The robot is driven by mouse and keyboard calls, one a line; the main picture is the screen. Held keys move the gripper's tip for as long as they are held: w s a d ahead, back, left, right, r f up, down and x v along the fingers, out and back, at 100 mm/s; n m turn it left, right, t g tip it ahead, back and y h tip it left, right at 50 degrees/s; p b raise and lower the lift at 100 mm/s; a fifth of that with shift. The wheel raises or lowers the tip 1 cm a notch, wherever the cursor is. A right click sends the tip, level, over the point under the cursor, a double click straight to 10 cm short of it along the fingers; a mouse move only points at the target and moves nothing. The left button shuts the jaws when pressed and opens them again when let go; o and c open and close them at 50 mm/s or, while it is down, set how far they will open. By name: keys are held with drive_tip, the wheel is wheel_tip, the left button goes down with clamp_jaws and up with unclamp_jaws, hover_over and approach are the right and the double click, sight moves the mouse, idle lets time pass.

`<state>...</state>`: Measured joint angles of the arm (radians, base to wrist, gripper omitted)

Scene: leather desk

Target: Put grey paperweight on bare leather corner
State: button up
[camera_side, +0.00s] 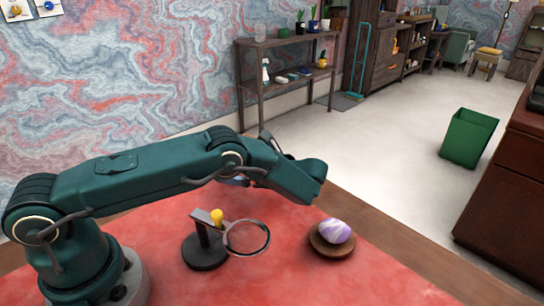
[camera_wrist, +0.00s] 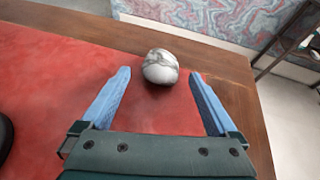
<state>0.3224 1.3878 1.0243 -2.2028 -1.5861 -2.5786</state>
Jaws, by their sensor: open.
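The grey paperweight (camera_wrist: 160,66) is a rounded, white-and-grey marbled stone. In the wrist view it rests at the far corner of the red leather (camera_wrist: 55,75), close to the wooden border. My gripper (camera_wrist: 160,77) is open, its two blue fingers spread with the tips to either side of the stone's near part and apart from it. Its height above the stone is hard to judge. In the side view the stone does not show, and only a little of my gripper (camera_side: 235,182) shows behind my arm.
A purple-and-white stone (camera_side: 335,231) sits on a round wooden dish (camera_side: 332,249) on the leather. A magnifier on a dark stand (camera_side: 205,252) is to its left, with a yellow knob. A wooden border (camera_wrist: 225,80) edges the leather.

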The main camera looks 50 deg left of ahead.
drive_tip(key=shift+v, duration=1.1)
drive_tip(key=shift+w+r+t, duration=0.25)
drive_tip(key=shift+w+t, duration=0.05)
drive_tip(key=w+d+r+m+t+h, duration=0.3)
drive_tip(key=w+r+m+t, duration=0.5)
drive_tip(key=r+m, duration=0.3)
drive_tip(key=w+d+r+m+t+h, duration=0.3)
drive_tip(key=w+r+m+t, duration=0.5)
drive_tip(key=r, duration=0.4)
drive_tip(key=s+d+r+m+h, duration=0.6)
drive_tip(key=s+d+m+h, duration=0.3)
drive_tip(key=m, duration=1)
drive_tip(key=s+f+m+g, duration=0.2)
drive_tip(key=s+f+m, duration=0.2)
drive_tip(key=s+m, duration=0.2)
drive_tip(key=s+f+m+g, duration=0.3)
drive_tip(key=s+m, duration=0.4)
drive_tip(key=s, duration=0.4)
drive_tip(key=shift+d+f+h, duration=0.25)
drive_tip(key=shift+f+h, duration=0.15)
drive_tip(key=shift+f, duration=0.2)
drive_tip(key=shift+o, duration=0.4)
drive_tip(key=s+a+f+m+g+y, duration=0.2)
drive_tip(key=s+a+f+m+g, duration=0.1)
drive_tip(key=s+f, duration=0.4)
drive_tip(key=s+a+m, duration=0.1)
drive_tip(key=s+m, duration=0.1)
drive_tip(key=s, duration=0.1)
drive_tip(key=shift+a+m, duration=0.2)
drive_tip(key=shift+m, duration=0.2)
